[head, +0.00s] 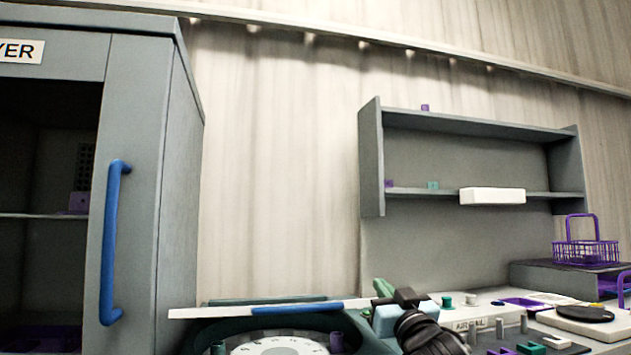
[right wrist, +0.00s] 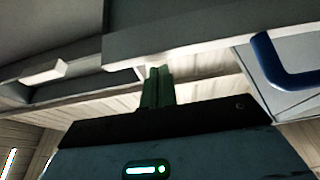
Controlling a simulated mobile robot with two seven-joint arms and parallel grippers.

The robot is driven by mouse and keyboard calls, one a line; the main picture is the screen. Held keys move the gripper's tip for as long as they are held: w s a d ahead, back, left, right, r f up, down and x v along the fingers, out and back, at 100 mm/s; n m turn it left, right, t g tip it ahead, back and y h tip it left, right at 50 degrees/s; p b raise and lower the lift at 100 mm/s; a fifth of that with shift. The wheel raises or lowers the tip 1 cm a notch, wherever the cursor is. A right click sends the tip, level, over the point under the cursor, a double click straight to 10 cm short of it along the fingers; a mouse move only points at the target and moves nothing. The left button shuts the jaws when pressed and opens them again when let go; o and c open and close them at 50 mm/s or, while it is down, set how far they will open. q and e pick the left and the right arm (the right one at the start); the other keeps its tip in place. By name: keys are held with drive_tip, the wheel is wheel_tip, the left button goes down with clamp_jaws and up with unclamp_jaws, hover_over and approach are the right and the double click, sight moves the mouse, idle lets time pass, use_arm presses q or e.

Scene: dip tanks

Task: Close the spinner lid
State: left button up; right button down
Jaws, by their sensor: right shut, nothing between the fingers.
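The spinner (head: 350,333) is a dark teal round-mouthed unit at the bottom middle of the head view, cut off by the lower edge. A white disc with lettering shows inside it. Its lid (head: 215,312) appears as a thin white slab with a blue strip, seen nearly edge-on above the mouth; its exact angle is hard to tell. My right gripper (head: 380,290) is at the slab's right end, its green fingers shut and empty; whether they touch the lid is unclear. The shut fingers also show in the right wrist view (right wrist: 158,88). My left gripper is not in view.
A grey dryer cabinet (head: 180,150) with a blue handle (head: 110,245) stands at the left. A grey shelf unit (head: 371,160) hangs behind on the right. A worktop with a purple basket (head: 585,253) and small parts lies at the lower right.

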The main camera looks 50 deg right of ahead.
use_arm(q)
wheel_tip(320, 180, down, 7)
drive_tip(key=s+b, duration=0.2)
drive_tip(key=b, duration=0.3)
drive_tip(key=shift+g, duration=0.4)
use_arm(e)
wheel_tip(320, 180, down, 8)
drive_tip(key=s+a+t+h, duration=0.1)
drive_tip(key=shift+s+f, duration=0.15)
drive_tip(key=shift+f, duration=0.05)
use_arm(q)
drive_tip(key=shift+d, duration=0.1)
use_arm(e)
drive_tip(key=shift+t, duration=0.3)
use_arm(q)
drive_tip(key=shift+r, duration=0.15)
use_arm(e)
drive_tip(key=shift+r, duration=0.1)
